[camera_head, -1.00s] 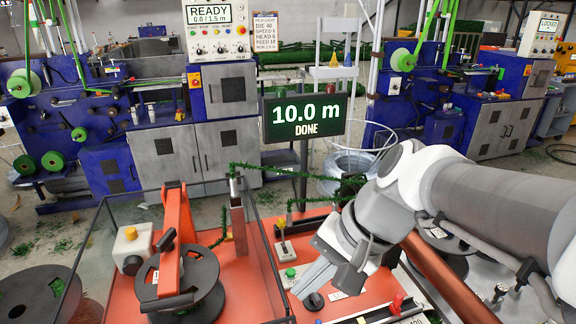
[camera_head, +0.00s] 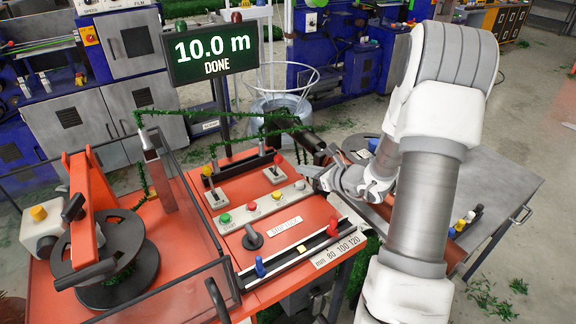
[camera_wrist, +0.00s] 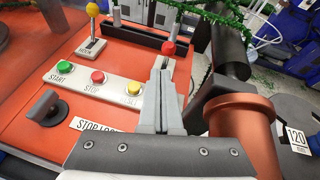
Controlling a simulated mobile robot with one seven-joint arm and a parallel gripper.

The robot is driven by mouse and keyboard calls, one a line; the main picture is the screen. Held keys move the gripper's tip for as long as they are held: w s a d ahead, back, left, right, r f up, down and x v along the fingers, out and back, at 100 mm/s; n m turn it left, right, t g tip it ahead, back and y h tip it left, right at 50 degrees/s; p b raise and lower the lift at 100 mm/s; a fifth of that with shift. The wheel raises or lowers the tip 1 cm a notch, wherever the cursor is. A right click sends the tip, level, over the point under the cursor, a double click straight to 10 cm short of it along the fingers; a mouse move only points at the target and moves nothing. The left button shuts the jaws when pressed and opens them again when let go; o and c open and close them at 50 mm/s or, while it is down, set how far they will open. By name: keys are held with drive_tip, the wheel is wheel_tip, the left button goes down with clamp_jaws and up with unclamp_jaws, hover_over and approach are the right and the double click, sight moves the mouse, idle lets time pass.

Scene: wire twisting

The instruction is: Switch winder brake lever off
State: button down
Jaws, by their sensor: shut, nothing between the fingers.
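Two levers stand on the orange winder panel. One has a yellow knob (camera_head: 207,171) and the other a red knob (camera_head: 278,159); I cannot read which label names the brake. In the wrist view the red-knobbed lever (camera_wrist: 168,49) rises just beyond my fingertips, with its base plate partly hidden behind them. The yellow-knobbed lever (camera_wrist: 92,10) stands to the left. My gripper (camera_wrist: 162,65) is shut and empty, pointing at the red lever's plate. In the head view my gripper (camera_head: 318,178) is right of the red lever; I cannot tell whether they touch.
A button strip (camera_head: 262,206) with green, red and yellow buttons lies in front of the levers. A black knob (camera_head: 252,237) and a slider rail (camera_head: 290,248) are nearer. A dark tube stands close right of my gripper. The display (camera_head: 210,52) reads 10.0 m DONE.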

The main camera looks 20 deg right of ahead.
drive_tip(key=shift+d+f+m+h, duration=0.3)
drive_tip(key=shift+d+f+m, duration=0.1)
drive_tip(key=shift+d+f, duration=0.25)
drive_tip(key=x, duration=1)
drive_tip(key=shift+r, duration=0.1)
drive_tip(key=shift+w+a+r+p, duration=0.15)
drive_tip(key=shift+r+p, duration=0.15)
drive_tip(key=shift+p, duration=0.15)
